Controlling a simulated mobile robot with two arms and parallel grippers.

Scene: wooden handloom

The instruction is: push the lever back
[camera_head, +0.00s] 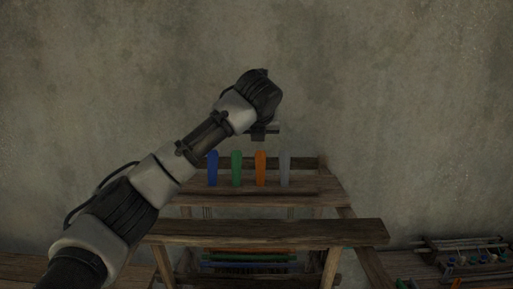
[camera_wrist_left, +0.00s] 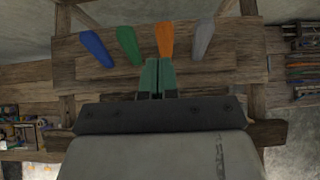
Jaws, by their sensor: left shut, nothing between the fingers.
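Several coloured levers stand in a row on the wooden loom's upper board (camera_head: 300,198). From left to right they are a blue lever (camera_head: 213,168), a green lever (camera_head: 237,168), an orange lever (camera_head: 260,168) and a grey lever (camera_head: 285,169). My left gripper (camera_head: 268,131) is above the row, over the orange and grey levers in the head view. In the left wrist view its fingers (camera_wrist_left: 157,78) are together and empty, pointing between the green lever (camera_wrist_left: 128,44) and the orange lever (camera_wrist_left: 165,39). I cannot tell whether they touch either. My right gripper is not in view.
A wooden beam (camera_head: 265,232) crosses the loom's front, below the levers. A smaller wooden rack (camera_head: 465,246) with coloured pieces stands at lower right. A bare plaster wall (camera_head: 400,110) is behind the loom. The space above the levers is otherwise clear.

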